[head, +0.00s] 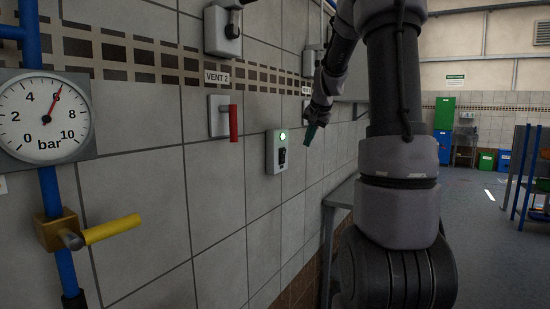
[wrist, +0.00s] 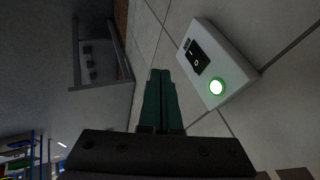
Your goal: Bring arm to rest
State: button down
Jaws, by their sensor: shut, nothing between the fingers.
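My arm stands raised in the head view, with my gripper (head: 310,135) close to the tiled wall, just right of a small white switch box (head: 277,152). The box has a black rocker switch and a green lit lamp. In the wrist view my gripper (wrist: 166,76) shows its green fingers side by side, shut and empty. The switch box (wrist: 238,90) lies to their right, with its rocker marked I and O and the lamp glowing. The fingers appear apart from the box.
A pressure gauge (head: 42,117) and a blue pipe with a yellow-handled valve (head: 108,230) are at left. A red lever (head: 233,122) sits under the VENT 2 label. A grey table (head: 341,192) stands by the wall behind my arm. Open floor (head: 485,235) lies at right.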

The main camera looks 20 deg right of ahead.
jog(key=s+a+r+n+y, duration=0.15)
jog(key=s+a+r, duration=0.35)
jog(key=s+a, duration=0.65)
jog(key=s+a+f+n, duration=0.1)
jog(key=s+a, duration=0.2)
jog(key=s, duration=0.6)
jog(key=s+a+f+n, duration=0.1)
jog(key=s+a, duration=0.3)
jog(key=s, duration=0.5)
jog(key=shift+s+f+n+y, duration=0.35)
jog(key=shift+f+n, duration=0.05)
jog(key=shift+n, duration=0.35)
